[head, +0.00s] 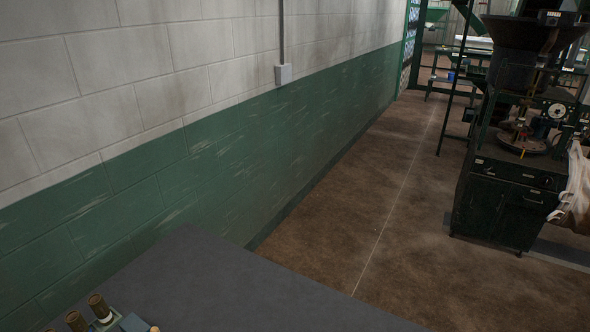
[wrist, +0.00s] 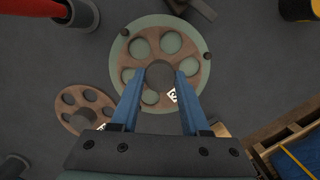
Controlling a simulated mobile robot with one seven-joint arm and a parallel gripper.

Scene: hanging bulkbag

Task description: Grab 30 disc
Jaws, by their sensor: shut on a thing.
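In the wrist view a brown disc (wrist: 200,77) with several round holes and a dark grey central knob (wrist: 160,72) lies over a larger pale green round plate (wrist: 203,50). A small white label (wrist: 173,96) is on the brown disc, but its number is too small to read. My gripper (wrist: 160,77) has its two blue fingers on either side of the knob, shut on the disc by it. A second, smaller brown disc (wrist: 70,92) with holes and a grey knob lies at the left. Its label is partly hidden by my gripper.
A wooden crate (wrist: 258,147) with blue contents stands at the lower right. A yellow-and-black object is at the upper right, and a red object (wrist: 35,8) at the upper left. In the head view, brass cylinders (head: 98,304) stand on the dark tabletop (head: 215,285); a machine (head: 505,190) stands across the floor.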

